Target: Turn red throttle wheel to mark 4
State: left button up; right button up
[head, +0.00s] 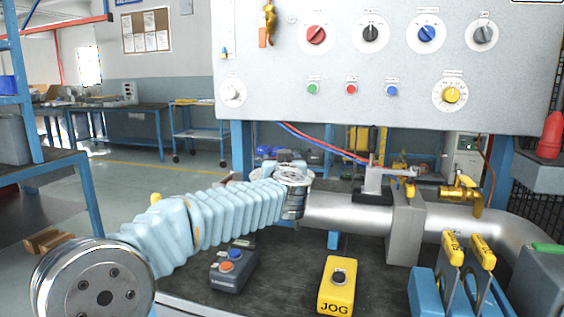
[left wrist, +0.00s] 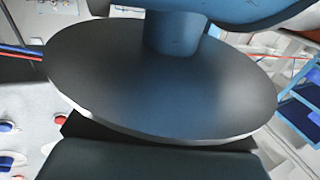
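No red wheel with numbered marks shows clearly in either view. A red rotary knob (head: 316,35) is on the upper part of the grey panel; I cannot tell whether it is the throttle wheel. My left arm, in a pale blue sleeve, crosses the head view from the lower left to a metallic wrist end below the panel. My left gripper (head: 292,203) is there, by the left end of the steel pipe; its fingers cannot be made out. The left wrist view is filled by a large dark disc (left wrist: 150,85) with a blue stem. My right gripper is not in view.
The grey panel (head: 270,95) carries several knobs and buttons. The steel pipe (head: 345,214) has a grey flange block and a brass valve (head: 462,194). A yellow JOG box (head: 337,291), a dark button box (head: 233,267) and blue-yellow levers stand on the dark bench.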

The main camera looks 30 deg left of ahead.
pick_arm(q)
jog(key=c, duration=0.7)
jog(key=shift+r+m+h, duration=0.15)
jog(key=shift+m+h, duration=0.15)
jog(key=shift+h, duration=0.1)
